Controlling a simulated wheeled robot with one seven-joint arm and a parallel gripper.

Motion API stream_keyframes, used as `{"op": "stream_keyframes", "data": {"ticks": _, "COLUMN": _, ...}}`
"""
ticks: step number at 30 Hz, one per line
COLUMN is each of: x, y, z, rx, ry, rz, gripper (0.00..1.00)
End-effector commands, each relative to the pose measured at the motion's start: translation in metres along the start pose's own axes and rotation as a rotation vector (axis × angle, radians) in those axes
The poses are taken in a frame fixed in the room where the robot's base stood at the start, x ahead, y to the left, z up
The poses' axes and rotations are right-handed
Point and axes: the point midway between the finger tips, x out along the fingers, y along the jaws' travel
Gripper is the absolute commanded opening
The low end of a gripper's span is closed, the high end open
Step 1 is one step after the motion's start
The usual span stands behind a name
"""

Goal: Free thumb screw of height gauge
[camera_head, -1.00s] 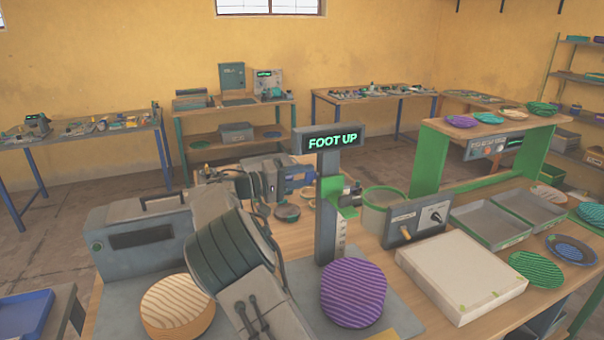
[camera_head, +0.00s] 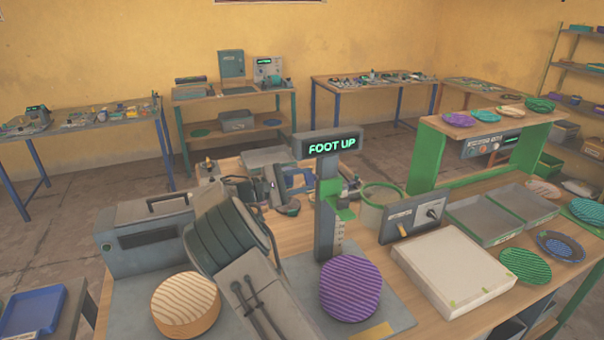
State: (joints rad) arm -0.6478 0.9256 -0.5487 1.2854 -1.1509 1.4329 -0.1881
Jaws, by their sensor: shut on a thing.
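The height gauge is a dark grey post (camera_head: 326,225) with a lit sign (camera_head: 332,144) reading FOOT UP, a green carriage (camera_head: 336,190) and a pale scale below it. A small dark thumb screw (camera_head: 353,184) shows at the carriage's right side. A purple ribbed plate (camera_head: 350,289) lies on the grey base at the post's foot. My gripper (camera_head: 310,187) reaches in from the left behind the post, at carriage height. It is shut on what appears to be the thumb screw; the post hides most of the fingertips.
A wooden ribbed plate (camera_head: 186,305) and a grey box with a handle (camera_head: 147,237) stand to the left. Two grey trays (camera_head: 487,219) lie beyond.

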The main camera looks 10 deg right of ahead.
Motion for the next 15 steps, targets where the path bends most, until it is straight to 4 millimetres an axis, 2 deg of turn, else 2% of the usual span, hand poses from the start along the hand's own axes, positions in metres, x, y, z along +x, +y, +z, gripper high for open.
{"op": "stream_keyframes", "data": {"ticks": 15, "x": 0.0002, "y": -0.0014, "z": 0.0014, "rx": -0.487, "ry": 0.000, "rz": -0.001, "gripper": 0.12}}
